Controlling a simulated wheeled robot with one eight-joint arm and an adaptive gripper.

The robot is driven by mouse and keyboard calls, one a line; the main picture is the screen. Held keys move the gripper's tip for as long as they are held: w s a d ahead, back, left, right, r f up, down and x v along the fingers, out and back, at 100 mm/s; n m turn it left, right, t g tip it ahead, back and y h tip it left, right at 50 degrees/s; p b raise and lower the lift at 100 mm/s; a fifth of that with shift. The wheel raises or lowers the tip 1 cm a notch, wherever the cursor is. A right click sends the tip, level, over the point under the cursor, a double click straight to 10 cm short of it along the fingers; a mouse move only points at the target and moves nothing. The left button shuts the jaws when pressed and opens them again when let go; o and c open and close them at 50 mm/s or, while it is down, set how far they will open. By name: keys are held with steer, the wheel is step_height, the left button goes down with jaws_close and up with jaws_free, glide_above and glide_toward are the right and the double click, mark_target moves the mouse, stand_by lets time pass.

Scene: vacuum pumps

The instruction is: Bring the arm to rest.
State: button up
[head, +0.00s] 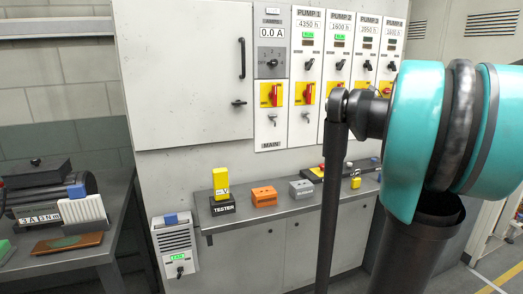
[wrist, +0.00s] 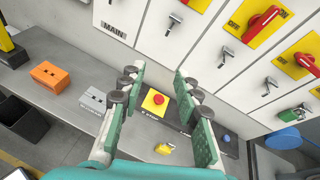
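My arm, teal and black, fills the right of the head view, in front of the pump panels. My gripper (wrist: 158,95) shows in the wrist view with its two green and grey fingers spread apart. Nothing is between the fingertips; the gripper is open and empty. It is above the grey shelf (wrist: 75,103) below the switch panel. Past the fingers I see a yellow box with a red button (wrist: 156,101). The gripper's fingers are not visible in the head view.
On the shelf stand a yellow tester (head: 221,185), an orange block (head: 264,196) and a grey block (head: 301,189). A small yellow item (wrist: 164,149) lies near the red button. The grey cabinet (head: 190,75) with pump switches is close behind. A side table (head: 75,257) stands at left.

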steer(key=s+a+f+n+g, duration=0.2)
steer(key=s+a+f+n, duration=0.15)
steer(key=f, duration=0.45)
steer(key=s+a+f+n+g, duration=0.25)
steer(key=a+f+n, duration=0.25)
steer(key=f, duration=0.3)
steer(key=s+a+f+n+g+h, duration=0.2)
steer(key=s+f+n+h, duration=0.5)
steer(key=s+f+n, duration=1.2)
steer(key=s+f+g, duration=0.1)
steer(key=s+f, duration=0.3)
steer(key=f, duration=0.2)
steer(key=shift+a, duration=0.2)
